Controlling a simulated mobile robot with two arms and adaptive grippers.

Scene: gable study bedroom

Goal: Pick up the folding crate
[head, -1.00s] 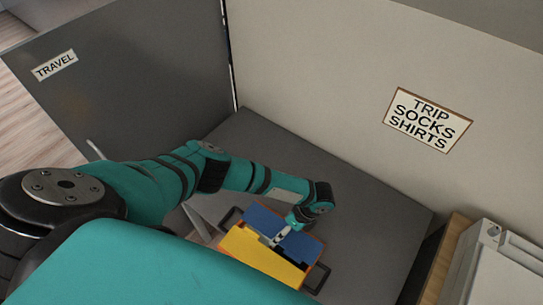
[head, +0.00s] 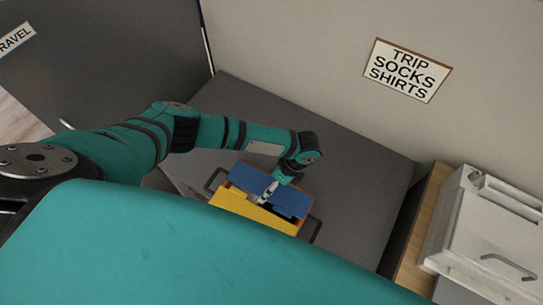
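The folding crate (head: 309,213) sits on the dark grey surface near the middle of the head view. Its orange rim shows in part, with a dark handle at each end. Blue pieces (head: 250,180) and a yellow piece (head: 238,208) fill it from above. My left gripper (head: 268,194) points down over the middle of the crate, between the blue and yellow pieces. Its fingertips are too small and partly hidden, so I cannot tell whether they are open or touching anything. My teal body hides the area in front of the crate. My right gripper is out of view.
The dark grey surface (head: 345,175) is clear behind and right of the crate. A pale wall with a "TRIP SOCKS SHIRTS" sign (head: 408,70) stands behind. A grey panel with a travel label (head: 15,38) is at left. A white cabinet (head: 490,235) is at right.

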